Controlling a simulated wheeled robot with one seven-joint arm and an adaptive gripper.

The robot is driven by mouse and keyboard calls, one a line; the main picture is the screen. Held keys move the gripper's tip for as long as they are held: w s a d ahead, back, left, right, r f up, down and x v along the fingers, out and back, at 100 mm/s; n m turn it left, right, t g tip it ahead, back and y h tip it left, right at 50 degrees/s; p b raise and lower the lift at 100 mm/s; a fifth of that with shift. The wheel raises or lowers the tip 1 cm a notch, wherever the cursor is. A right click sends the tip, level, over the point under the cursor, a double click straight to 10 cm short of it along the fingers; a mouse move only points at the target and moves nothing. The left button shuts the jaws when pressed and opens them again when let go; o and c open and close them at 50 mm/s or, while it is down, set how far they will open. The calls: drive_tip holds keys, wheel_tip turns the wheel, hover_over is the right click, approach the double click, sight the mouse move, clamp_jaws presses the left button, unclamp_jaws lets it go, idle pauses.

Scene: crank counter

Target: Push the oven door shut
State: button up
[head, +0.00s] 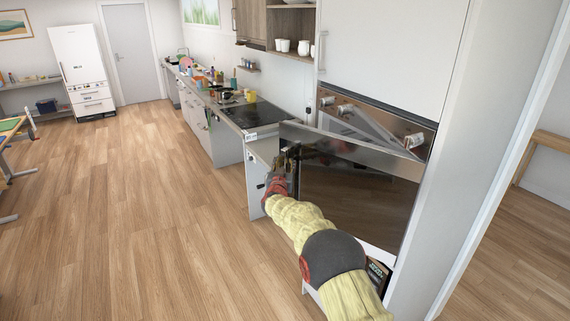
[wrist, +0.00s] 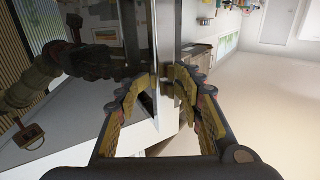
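The oven door (head: 360,195) is a dark glass panel with a steel top strip. It stands open, swung out from the tall cabinet. My gripper (head: 285,160) is at the door's left, free edge, beside a dark upright bar there. In the wrist view, the dark glass of the door (wrist: 110,25) fills the upper left and mirrors my arm. The fingertips of my gripper (wrist: 161,78) are close together, right at the pale upright edge of the door. I cannot tell whether they grip this edge or only touch it.
The control panel (head: 372,120) with knobs is above the oven opening. A counter with a black cooktop (head: 255,114) and several kitchen items runs back behind the door. The wood floor (head: 150,200) to the left is clear. A white fridge (head: 80,70) stands far left.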

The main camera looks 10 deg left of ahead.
drive_tip(key=shift+a, duration=0.1)
drive_tip(key=shift+s, duration=2.65)
drive_tip(key=s, duration=0.6)
drive_tip(key=shift+s, duration=0.35)
